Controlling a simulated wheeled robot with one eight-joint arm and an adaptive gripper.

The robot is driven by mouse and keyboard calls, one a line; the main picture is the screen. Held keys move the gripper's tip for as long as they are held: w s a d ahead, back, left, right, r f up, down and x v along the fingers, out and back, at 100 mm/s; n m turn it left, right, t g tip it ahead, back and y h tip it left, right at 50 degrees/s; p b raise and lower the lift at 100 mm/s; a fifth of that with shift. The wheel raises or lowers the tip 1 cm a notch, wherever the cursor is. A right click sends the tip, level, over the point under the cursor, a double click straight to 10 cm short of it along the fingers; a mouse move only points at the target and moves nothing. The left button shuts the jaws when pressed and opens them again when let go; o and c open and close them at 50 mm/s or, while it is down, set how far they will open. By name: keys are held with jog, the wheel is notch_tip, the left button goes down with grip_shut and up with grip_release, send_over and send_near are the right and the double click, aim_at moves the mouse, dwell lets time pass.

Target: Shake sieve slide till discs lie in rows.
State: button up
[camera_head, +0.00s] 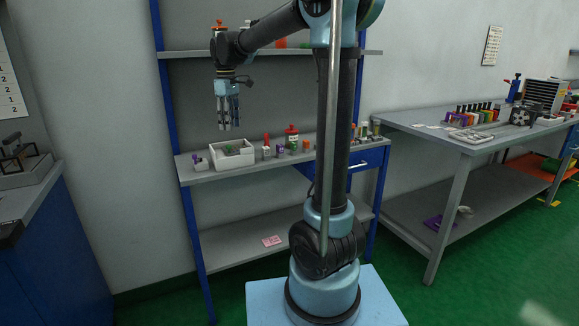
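My gripper (229,127) points straight down in the air above the left part of the shelf unit's middle board. It is apart from everything below it, and no held thing shows. Its fingers look close together, but they are too small to tell whether they are open. Under it stands a white open-topped box (232,161) with a small green thing and other small things inside. I cannot pick out the sieve slide or its discs for certain. A pale flat tray (470,136) with small round marks lies on the right table, too far to tell what it is.
The shelf board (225,178) also bears a red bottle (291,137) and several small containers. An upper shelf (190,54) is behind my arm. The grey table (440,134) at right holds a row of coloured items. A blue cabinet (60,255) stands at left. Green floor is clear in front.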

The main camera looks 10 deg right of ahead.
notch_tip(320, 180, up, 10)
jog(key=s+d+f+m, duration=0.4)
jog(key=s+d+f, duration=0.5)
jog(key=s, duration=0.2)
jog(key=s+d+f+m+t, duration=0.1)
jog(key=s+d+f+m, duration=0.3)
jog(key=s+d+f, duration=0.5)
jog(key=s+f, duration=0.1)
jog(key=s, duration=0.1)
jog(key=shift+s+t, duration=0.3)
jog(key=shift+s, duration=0.1)
